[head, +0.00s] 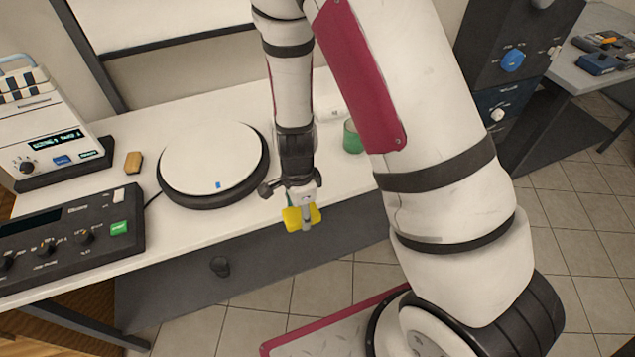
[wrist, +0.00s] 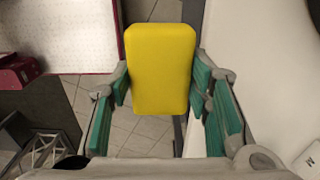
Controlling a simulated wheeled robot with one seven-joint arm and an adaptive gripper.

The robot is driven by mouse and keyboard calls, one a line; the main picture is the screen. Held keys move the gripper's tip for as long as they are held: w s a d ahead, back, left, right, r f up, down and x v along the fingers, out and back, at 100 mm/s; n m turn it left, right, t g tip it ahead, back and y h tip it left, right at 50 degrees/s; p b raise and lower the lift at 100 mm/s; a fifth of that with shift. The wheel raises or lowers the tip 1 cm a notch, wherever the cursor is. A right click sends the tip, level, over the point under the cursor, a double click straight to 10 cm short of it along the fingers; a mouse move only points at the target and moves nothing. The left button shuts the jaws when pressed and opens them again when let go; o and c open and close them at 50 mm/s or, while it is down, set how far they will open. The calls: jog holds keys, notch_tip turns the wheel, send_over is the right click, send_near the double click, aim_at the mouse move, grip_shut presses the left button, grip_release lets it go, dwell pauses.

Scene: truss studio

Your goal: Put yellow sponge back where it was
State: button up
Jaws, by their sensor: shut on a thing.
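The yellow sponge (head: 301,218) is a bright block with rounded corners, held in my gripper (head: 304,205) at the front edge of the white table (head: 240,222). In the wrist view the sponge (wrist: 161,70) sits between the green pads of my gripper (wrist: 160,88), which are shut on its two sides. Floor tiles show below the sponge there, so it is held in the air beyond the table edge. The lower part of the gripper fingers is partly hidden by the sponge in the head view.
A round white turntable (head: 212,160) stands left of my gripper. A small tan block (head: 133,162), a control panel (head: 70,235) and a device with a display (head: 45,125) are farther left. A green cup (head: 352,137) stands behind my arm. Bare tabletop lies around the turntable.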

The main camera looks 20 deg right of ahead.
jog(key=w+d, duration=0.2)
jog(key=w, duration=0.2)
jog(key=w+d+f, duration=0.1)
jog(key=w, duration=0.3)
jog(key=w+d, duration=0.2)
jog(key=w, duration=0.2)
jog(key=shift+w+d+f, duration=0.15)
jog(key=shift+w+d, duration=0.2)
jog(key=shift+w+d+f, duration=0.1)
jog(key=shift+f, duration=0.25)
jog(key=shift+f+p, duration=0.45)
jog(key=shift+f, duration=0.95)
jog(key=shift+f, duration=0.1)
jog(key=o, duration=1.2)
